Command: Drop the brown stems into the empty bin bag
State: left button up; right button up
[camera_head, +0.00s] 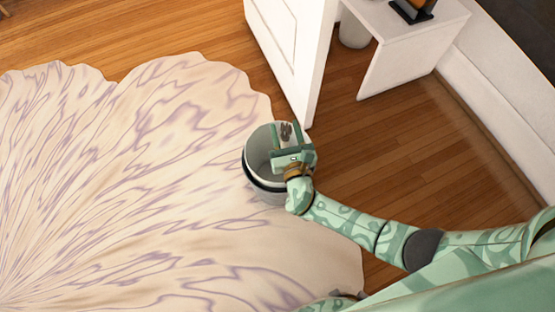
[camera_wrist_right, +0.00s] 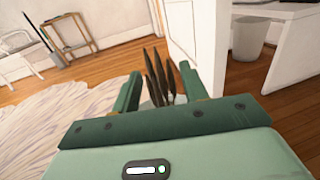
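Several dark brown stems (camera_head: 286,132) stand between the two fingers of my right gripper (camera_head: 290,143). Whether both fingers touch the stems is hard to see. The gripper is over the opening of a round pale bin (camera_head: 257,150) with a dark outer band, and its arm and hand hide the bin's right side. A bag inside cannot be made out clearly. My left gripper does not show.
The bin stands at the edge of a large pale rug (camera_head: 150,170) with purple streaks. A white cabinet (camera_head: 290,50) is just behind it. A white desk (camera_head: 410,45) stands at the back right, with another bin (camera_head: 354,32) beneath. Wooden floor (camera_head: 400,140) is clear on the right.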

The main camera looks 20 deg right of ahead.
jog(key=shift+s, duration=0.15)
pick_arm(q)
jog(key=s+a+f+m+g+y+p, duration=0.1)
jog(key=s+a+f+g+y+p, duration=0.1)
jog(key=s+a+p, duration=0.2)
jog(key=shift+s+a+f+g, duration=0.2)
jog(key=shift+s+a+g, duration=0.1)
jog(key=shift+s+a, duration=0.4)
pick_arm(e)
jog(key=s+a, duration=0.3)
jog(key=s, duration=1.2)
jog(key=shift+s, duration=0.4)
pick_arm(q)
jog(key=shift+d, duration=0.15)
